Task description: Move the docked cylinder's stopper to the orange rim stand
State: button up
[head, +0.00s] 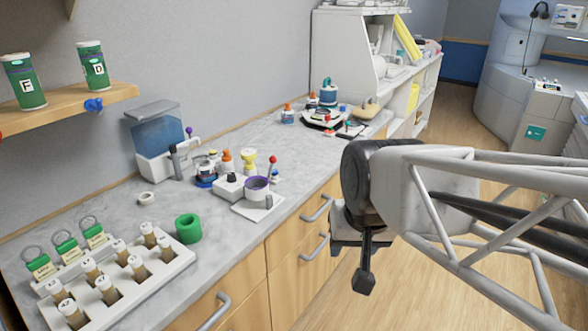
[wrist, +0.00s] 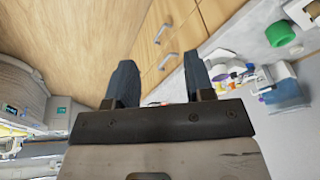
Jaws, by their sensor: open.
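My gripper (head: 362,275) hangs in front of the counter's drawers, clear of everything. In the wrist view its two fingers (wrist: 160,85) are apart with nothing between them. A white device (head: 230,186) stands on the counter beside a purple-rimmed cup on a white plate (head: 262,206). A small grey cylinder (head: 268,201) is at the plate's front. I cannot tell which piece is the docked cylinder or its stopper. Orange-topped bottles (head: 226,158) stand behind the device. I cannot pick out an orange rim stand for sure.
A white rack (head: 120,300) of stoppered vials fills the near left counter, with a green ring (head: 188,228) beside it. A blue tank (head: 158,140) stands at the wall. The floor right of the drawers is clear.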

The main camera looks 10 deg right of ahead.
jog(key=shift+n+g+h, duration=0.3)
jog(key=shift+n+g, duration=0.1)
jog(key=shift+n, duration=0.4)
jog(key=s, duration=0.1)
jog(key=s+d, duration=0.1)
jog(key=s+f, duration=0.1)
jog(key=s, duration=0.1)
jog(key=shift+d, duration=0.15)
